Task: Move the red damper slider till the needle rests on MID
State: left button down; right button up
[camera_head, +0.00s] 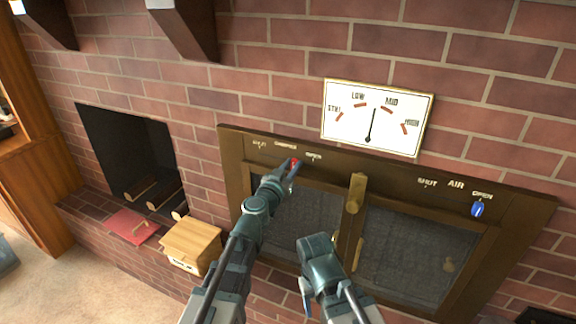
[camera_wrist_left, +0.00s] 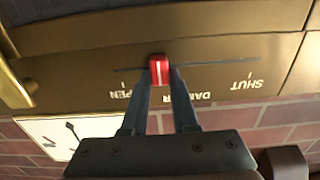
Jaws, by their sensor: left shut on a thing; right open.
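The red damper slider (camera_head: 295,161) sits in its slot on the brass stove front, nearer the OPEN end than the SHUT end. My left gripper (camera_head: 292,170) is shut on it; the wrist view shows the red slider (camera_wrist_left: 159,68) between the two fingertips (camera_wrist_left: 160,76). The white gauge (camera_head: 345,127) hangs on the bricks above the stove. Its needle (camera_head: 372,125) points nearly straight up, between the LOW and MID marks. My right gripper (camera_head: 333,302) is open and empty, low in front of the stove doors.
A blue AIR slider (camera_head: 478,209) is at the right of the panel, near its OPEN label. A brass handle (camera_head: 354,194) stands out between the glass doors. At left are a wooden box (camera_head: 192,244), a red item (camera_head: 132,226) and a niche with logs (camera_head: 140,187).

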pick_arm(q)
jog(key=c, duration=0.7)
grip_release()
jog(key=shift+s+a, duration=0.1)
